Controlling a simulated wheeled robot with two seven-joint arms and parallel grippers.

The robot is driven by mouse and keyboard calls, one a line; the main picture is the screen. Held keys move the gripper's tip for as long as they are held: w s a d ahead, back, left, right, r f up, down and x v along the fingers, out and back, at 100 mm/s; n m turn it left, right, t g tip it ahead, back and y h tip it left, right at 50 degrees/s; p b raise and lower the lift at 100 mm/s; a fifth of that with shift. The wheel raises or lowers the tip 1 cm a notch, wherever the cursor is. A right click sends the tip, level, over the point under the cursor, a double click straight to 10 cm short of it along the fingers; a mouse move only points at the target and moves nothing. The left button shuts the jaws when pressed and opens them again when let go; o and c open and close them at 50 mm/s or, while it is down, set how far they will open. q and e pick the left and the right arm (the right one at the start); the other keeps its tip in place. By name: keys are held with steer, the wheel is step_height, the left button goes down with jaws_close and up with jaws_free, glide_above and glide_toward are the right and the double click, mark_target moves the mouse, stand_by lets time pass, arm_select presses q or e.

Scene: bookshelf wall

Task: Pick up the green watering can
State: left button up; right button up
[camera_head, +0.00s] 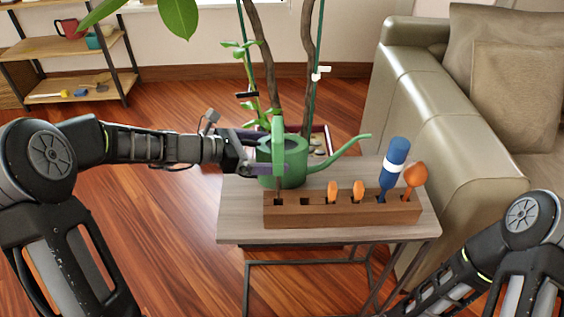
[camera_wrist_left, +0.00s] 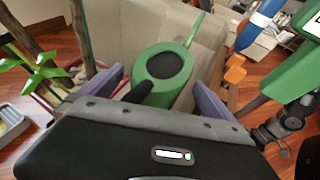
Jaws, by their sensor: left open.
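The green watering can (camera_head: 290,163) stands upright on the side table (camera_head: 236,215), behind the wooden block, with its spout pointing right. My left gripper (camera_head: 252,152) comes in from the left at the can's body. Its purple fingers are open, with one on the far side and one on the near side of the can. In the left wrist view the can (camera_wrist_left: 150,91) shows between the open fingers of the left gripper (camera_wrist_left: 158,79). Whether the fingers touch it I cannot tell. The right arm shows at the lower right, with its gripper out of view.
A wooden block (camera_head: 340,213) holds orange-handled tools (camera_head: 414,177) and a blue one (camera_head: 393,165) in front of the can. Plant stems (camera_head: 262,55) rise behind the table. A beige sofa (camera_head: 440,110) stands close on the right. A shelf (camera_head: 60,47) is far left.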

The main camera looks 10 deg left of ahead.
arm_select(q)
steer(key=shift+c, duration=0.2)
steer(key=c, duration=1.5)
steer(key=shift+c, duration=0.4)
steer(key=shift+r, duration=0.15)
steer(key=shift+r+p, duration=0.55)
steer(key=shift+r, duration=1.05)
steer(key=shift+s+a+r, duration=0.1)
steer(key=shift+a+r, duration=0.05)
steer(key=shift+a, duration=0.1)
steer(key=s+a, duration=1)
steer(key=a, duration=0.4)
steer(key=shift+s+p, duration=0.2)
steer(key=shift+p, duration=0.25)
